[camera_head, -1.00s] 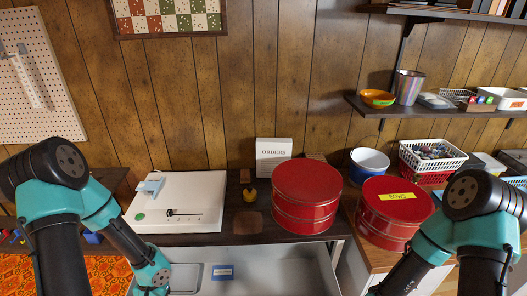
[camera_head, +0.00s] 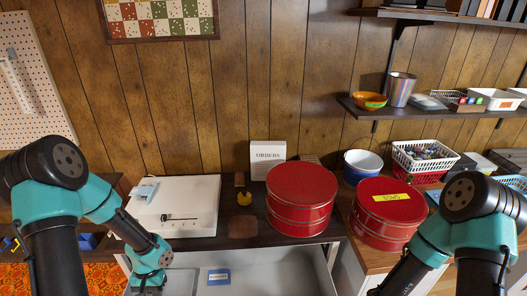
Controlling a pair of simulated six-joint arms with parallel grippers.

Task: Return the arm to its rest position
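My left arm comes in from the left and bends down at the front of the table, over the left end of the open drawer (camera_head: 255,268). Its gripper is at the bottom edge of the picture and its fingers cannot be made out. My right arm stands at the right, in front of the right-hand red tin; its gripper is outside the picture. A white sewing machine bed (camera_head: 185,212) with a pale blue part (camera_head: 143,190) at its left end lies on the dark table (camera_head: 242,227), behind my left forearm.
Two red round tins, one on the table (camera_head: 301,195) and one with a yellow label (camera_head: 392,209), stand right of centre. A white "ORDERS" card (camera_head: 267,158) stands at the back. A blue-white bowl (camera_head: 367,166) and a white basket (camera_head: 424,155) are at the right. A blue-labelled item (camera_head: 218,277) lies in the drawer.

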